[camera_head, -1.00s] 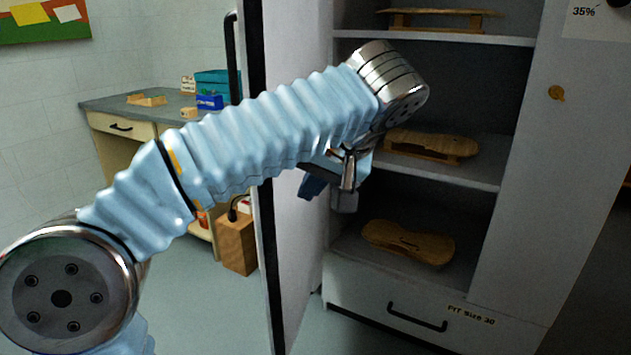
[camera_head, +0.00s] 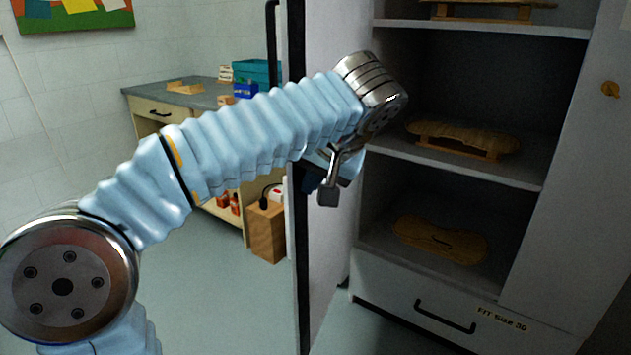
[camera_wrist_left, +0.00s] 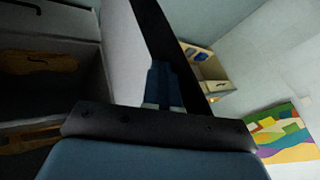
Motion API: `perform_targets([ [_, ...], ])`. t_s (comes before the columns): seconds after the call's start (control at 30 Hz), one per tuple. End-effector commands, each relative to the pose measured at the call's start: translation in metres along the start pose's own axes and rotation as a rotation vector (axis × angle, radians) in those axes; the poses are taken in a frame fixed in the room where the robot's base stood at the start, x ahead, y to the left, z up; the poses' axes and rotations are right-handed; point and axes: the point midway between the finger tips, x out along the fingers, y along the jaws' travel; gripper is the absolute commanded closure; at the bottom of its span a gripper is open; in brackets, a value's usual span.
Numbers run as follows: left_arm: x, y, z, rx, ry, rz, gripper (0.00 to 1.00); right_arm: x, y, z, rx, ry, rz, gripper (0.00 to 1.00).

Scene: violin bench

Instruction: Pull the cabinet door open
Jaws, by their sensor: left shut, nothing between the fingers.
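The cabinet door (camera_head: 333,230) stands open, swung out from the left side of the grey cabinet (camera_head: 565,150). Its pale inner face and dark edge show in the head view, with a black bar handle (camera_head: 272,45) on its outer side. My left gripper (camera_head: 312,180) is shut and empty, beside the door's inner face near the dark edge. My forearm hides part of the door. In the left wrist view the shut blue fingers (camera_wrist_left: 165,85) lie in front of the door (camera_wrist_left: 125,50) and its dark edge. I cannot tell whether they touch it. My right gripper is out of view.
Cabinet shelves hold wooden violin-shaped pieces, one on the middle shelf (camera_head: 465,138) and one below (camera_head: 440,240). A closed drawer (camera_head: 440,300) with a black handle is beneath. A workbench (camera_head: 190,92) stands behind the door. Floor (camera_head: 215,290) left of the door is clear.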

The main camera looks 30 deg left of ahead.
Motion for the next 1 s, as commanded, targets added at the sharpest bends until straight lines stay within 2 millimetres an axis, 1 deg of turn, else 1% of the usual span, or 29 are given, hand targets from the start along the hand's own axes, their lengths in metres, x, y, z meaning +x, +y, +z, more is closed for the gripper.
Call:
perform_targets([
  [0.07, 0.009, -0.014, 0.001, 0.01, 0.006, 0.009, 1.0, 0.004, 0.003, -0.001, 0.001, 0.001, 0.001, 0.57],
  [0.23, 0.032, -0.058, 0.001, 0.068, 0.039, 0.04, 1.0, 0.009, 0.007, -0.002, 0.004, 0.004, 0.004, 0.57],
  [0.5, 0.07, -0.128, -0.01, 0.084, 0.045, 0.046, 1.0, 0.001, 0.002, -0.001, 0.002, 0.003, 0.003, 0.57],
  [0.6, 0.084, -0.147, -0.015, 0.085, 0.045, 0.047, 1.0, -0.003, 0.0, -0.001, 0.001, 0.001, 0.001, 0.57],
  [0.7, 0.093, -0.16, -0.018, 0.086, 0.047, 0.046, 1.0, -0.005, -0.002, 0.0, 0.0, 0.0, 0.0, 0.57],
  [0.8, 0.098, -0.166, -0.019, 0.088, 0.049, 0.046, 1.0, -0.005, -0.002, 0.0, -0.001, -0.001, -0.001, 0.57],
  [1.0, 0.099, -0.167, -0.019, 0.088, 0.05, 0.045, 1.0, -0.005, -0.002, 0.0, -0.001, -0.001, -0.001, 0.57],
])
